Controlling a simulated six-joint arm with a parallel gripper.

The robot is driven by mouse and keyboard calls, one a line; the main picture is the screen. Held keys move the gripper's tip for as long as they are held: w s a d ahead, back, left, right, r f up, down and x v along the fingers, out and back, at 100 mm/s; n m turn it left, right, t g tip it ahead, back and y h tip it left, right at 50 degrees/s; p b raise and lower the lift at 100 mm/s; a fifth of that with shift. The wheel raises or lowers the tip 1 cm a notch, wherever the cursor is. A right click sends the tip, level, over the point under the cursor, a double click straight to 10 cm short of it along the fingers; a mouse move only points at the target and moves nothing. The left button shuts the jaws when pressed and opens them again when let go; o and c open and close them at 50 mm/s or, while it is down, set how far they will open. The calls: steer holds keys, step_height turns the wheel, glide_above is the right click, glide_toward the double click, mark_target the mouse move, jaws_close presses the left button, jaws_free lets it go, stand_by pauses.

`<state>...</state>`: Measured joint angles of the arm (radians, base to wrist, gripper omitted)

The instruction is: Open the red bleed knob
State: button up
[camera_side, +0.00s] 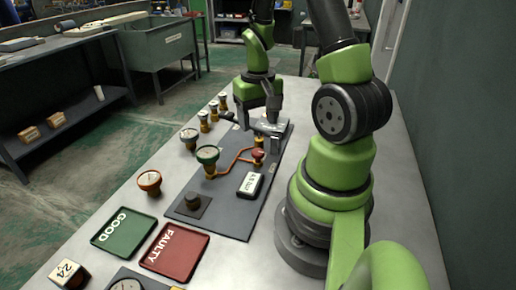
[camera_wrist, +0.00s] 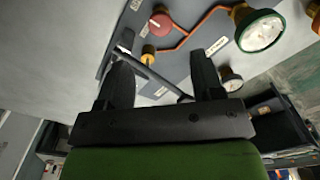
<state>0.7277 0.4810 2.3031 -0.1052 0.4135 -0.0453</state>
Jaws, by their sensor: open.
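A red knob (camera_side: 258,154) sits at the right end of the orange pipes on the dark panel (camera_side: 228,215). In the wrist view a red round knob (camera_wrist: 161,22) shows at the top, on a yellow-orange base, with a smaller yellow fitting (camera_wrist: 148,50) below it. My gripper (camera_side: 258,120) is over the far part of the panel, beyond the red knob and apart from it. In the wrist view its two dark fingers (camera_wrist: 160,62) are spread. A dark bar (camera_wrist: 160,80) crosses behind the gap between them; I cannot tell if it touches them.
A green-rimmed gauge (camera_side: 208,154) stands left of the red knob. A display box (camera_side: 250,185) lies nearer on the panel. Several gauges line the table's left side. A green GOOD tray (camera_side: 124,232) and a red FAULTY tray (camera_side: 174,251) lie in front.

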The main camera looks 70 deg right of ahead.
mark_target(258, 152)
step_height(258, 152, down, 9)
steer(key=shift+r, duration=0.15)
stand_by(0.4)
steer(key=c, duration=0.9)
